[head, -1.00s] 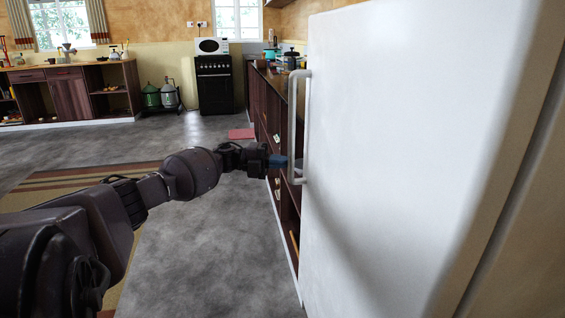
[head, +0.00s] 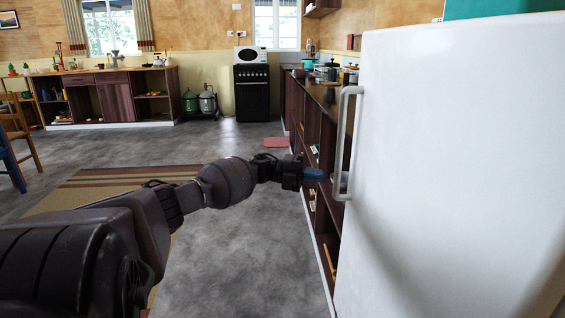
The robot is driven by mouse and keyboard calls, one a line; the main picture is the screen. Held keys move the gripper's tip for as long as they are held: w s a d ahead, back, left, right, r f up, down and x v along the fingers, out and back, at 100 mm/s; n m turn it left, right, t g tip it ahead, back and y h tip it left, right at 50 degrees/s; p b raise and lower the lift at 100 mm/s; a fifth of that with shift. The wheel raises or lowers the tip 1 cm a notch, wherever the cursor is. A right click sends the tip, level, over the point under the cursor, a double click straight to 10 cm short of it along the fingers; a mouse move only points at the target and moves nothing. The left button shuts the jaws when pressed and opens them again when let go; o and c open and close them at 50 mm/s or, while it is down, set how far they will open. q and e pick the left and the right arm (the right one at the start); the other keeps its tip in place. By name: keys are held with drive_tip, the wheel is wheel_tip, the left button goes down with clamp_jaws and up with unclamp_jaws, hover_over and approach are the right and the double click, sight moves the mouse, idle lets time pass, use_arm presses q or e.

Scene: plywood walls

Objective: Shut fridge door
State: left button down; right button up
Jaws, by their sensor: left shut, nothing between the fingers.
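The white fridge door (head: 450,170) fills the right side of the head view. Its long white vertical handle (head: 343,150) is on the door's left edge. I cannot tell from here whether the door stands ajar. My left gripper (head: 314,174) reaches in from the left, with its blue fingertips shut and empty. The tips are just left of the handle's lower part and look apart from it. My right gripper is not in view.
A dark wooden counter (head: 322,92) with open shelves runs behind the fridge's left edge. A black stove (head: 252,95) with a white microwave (head: 251,56) stands at the back. A striped rug (head: 90,195) lies at left.

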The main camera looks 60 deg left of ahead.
use_arm(q)
drive_tip(key=s+a+b, duration=0.2)
drive_tip(key=a+b, duration=0.1)
drive_tip(key=a, duration=0.7)
drive_tip(key=shift+s+a+f, duration=0.15)
drive_tip(key=shift+a, duration=0.15)
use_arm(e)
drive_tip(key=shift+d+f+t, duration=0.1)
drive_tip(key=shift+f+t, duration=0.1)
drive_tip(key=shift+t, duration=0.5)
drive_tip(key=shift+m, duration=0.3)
